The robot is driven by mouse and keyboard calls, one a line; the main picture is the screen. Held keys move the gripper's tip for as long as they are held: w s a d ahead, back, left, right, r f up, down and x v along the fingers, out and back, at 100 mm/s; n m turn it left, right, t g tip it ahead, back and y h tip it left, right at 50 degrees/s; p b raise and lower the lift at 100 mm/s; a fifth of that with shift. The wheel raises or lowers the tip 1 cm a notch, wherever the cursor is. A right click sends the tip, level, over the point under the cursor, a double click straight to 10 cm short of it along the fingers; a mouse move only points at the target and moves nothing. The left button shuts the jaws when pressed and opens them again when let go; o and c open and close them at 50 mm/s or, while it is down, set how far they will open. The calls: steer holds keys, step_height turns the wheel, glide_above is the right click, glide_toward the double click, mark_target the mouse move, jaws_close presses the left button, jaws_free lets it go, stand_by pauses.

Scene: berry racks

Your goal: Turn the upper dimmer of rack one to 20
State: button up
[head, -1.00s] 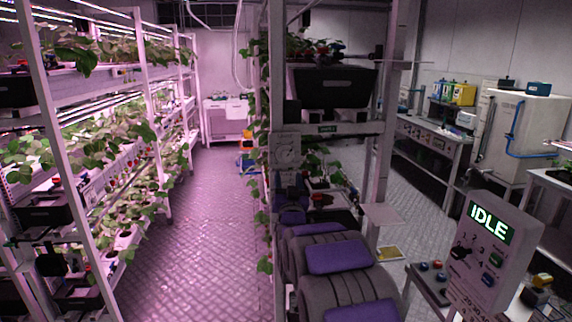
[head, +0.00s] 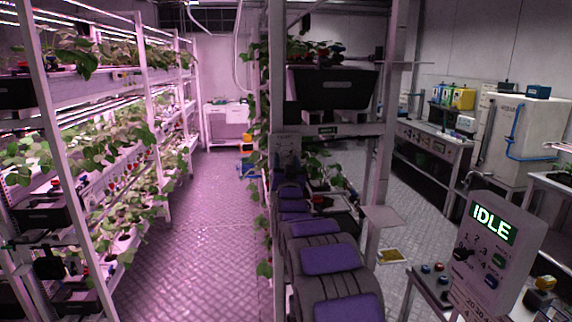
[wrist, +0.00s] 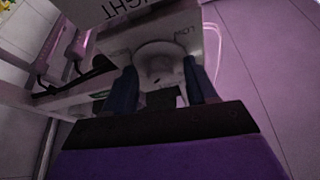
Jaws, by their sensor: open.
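In the wrist view a pale round dimmer knob (wrist: 160,60) sits on a light panel (wrist: 112,45). Upside-down "LOW" lettering is beside the knob, and a label ending in "IGHT" is at the top. My gripper (wrist: 160,76) is open, with one dark blue finger on each side of the knob in the picture. I cannot tell whether the fingers touch it. The knob's setting cannot be read. In the head view my arm reaches to the middle rack (head: 386,100), near a small panel (head: 285,143) below the shelf. My gripper is too small there to make out.
A planted rack (head: 145,100) stands on the left, with a clear aisle floor (head: 205,215) beside it. A control box (head: 500,240) reading "IDLE" is at the front right. A small shelf plate (head: 382,217) juts out right of my arm.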

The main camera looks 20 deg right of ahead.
steer(key=c, duration=1.1)
steer(key=shift+o, duration=0.2)
steer(key=shift+n, duration=0.5)
